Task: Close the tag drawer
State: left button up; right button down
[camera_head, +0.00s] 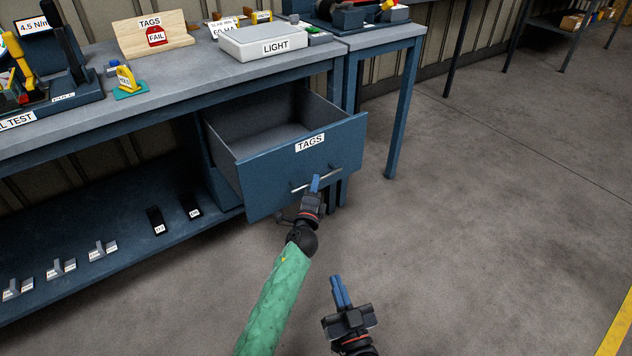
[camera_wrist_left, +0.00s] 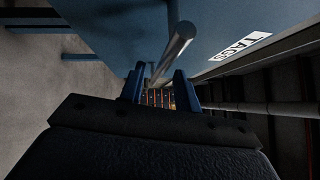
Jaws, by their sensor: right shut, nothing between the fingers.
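The tag drawer (camera_head: 270,170) is a blue drawer under the workbench, pulled well out, with a white TAGS label (camera_head: 310,142) on its front. Its grey inside looks empty. A metal bar handle (camera_head: 318,179) runs across the lower front; it also shows in the left wrist view (camera_wrist_left: 174,52). My left gripper (camera_head: 315,183) is at the handle. In the left wrist view its blue fingers (camera_wrist_left: 160,88) are apart, with the bar reaching into the space between them; contact cannot be told. My right gripper (camera_head: 340,290) is shut and empty, low over the floor.
The workbench (camera_head: 185,85) carries a LIGHT box (camera_head: 270,42), a wooden TAGS/FAIL board (camera_head: 153,35) and a test rig at left. A lower shelf (camera_head: 130,250) holds several small labelled parts. The floor (camera_head: 480,200) right of the drawer is clear.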

pick_arm(q)
jog(key=shift+x, duration=1.3)
grip_shut()
